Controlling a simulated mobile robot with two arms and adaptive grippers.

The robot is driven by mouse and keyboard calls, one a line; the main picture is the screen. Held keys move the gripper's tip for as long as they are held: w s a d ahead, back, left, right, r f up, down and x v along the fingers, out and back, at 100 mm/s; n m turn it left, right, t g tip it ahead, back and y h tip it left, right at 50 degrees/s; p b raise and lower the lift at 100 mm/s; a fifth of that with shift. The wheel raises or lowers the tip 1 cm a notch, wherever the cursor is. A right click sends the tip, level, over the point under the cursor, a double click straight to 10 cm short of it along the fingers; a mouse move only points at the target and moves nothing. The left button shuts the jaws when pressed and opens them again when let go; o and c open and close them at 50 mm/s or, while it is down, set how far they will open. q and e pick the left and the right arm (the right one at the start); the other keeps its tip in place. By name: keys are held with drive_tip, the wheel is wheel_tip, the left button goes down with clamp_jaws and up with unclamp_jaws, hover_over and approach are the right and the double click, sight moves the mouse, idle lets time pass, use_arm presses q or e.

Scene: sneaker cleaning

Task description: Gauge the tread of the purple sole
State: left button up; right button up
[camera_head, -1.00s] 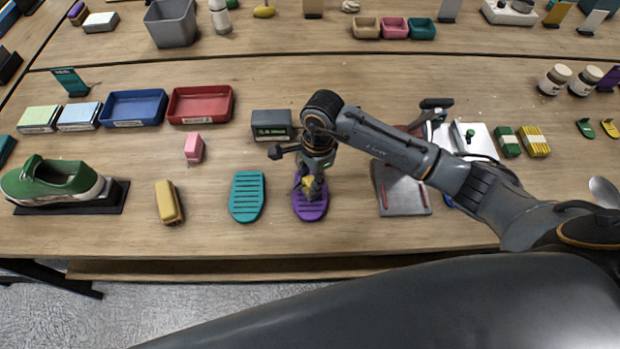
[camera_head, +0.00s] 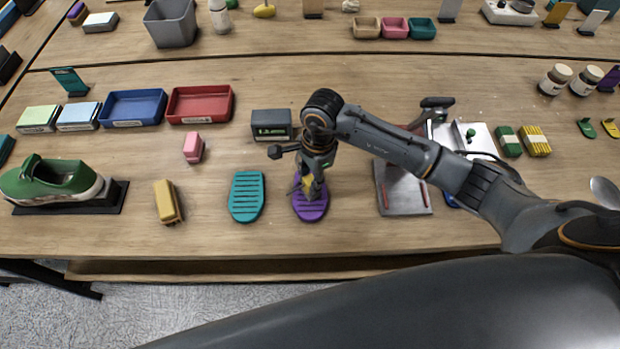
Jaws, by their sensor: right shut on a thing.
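The purple sole (camera_head: 311,212) lies flat on the table near the front edge, tread side up with grooves. My right gripper (camera_head: 312,190) points down over its upper half and is shut on a small yellow gauge (camera_head: 309,184). The gauge is at or just above the tread; I cannot tell if it touches, and the fingers hide part of it. A dark readout box (camera_head: 271,125) with a lit display stands behind the sole; its figures are too small to read surely. My left gripper is not in view.
A teal sole (camera_head: 246,197) lies just left of the purple one. A yellow-tan block (camera_head: 167,202), a pink block (camera_head: 193,148) and a green sneaker (camera_head: 52,180) on a stand are further left. A grey plate (camera_head: 405,192) lies to the right. Blue (camera_head: 133,106) and red (camera_head: 200,103) trays stand behind.

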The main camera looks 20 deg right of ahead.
sight(310, 179)
idle(0.4)
drive_tip(key=shift+r+p, duration=0.55)
drive_tip(key=shift+r, duration=0.2)
drive_tip(key=shift+r+p, duration=1.25)
drive_tip(key=shift+r, duration=1.45)
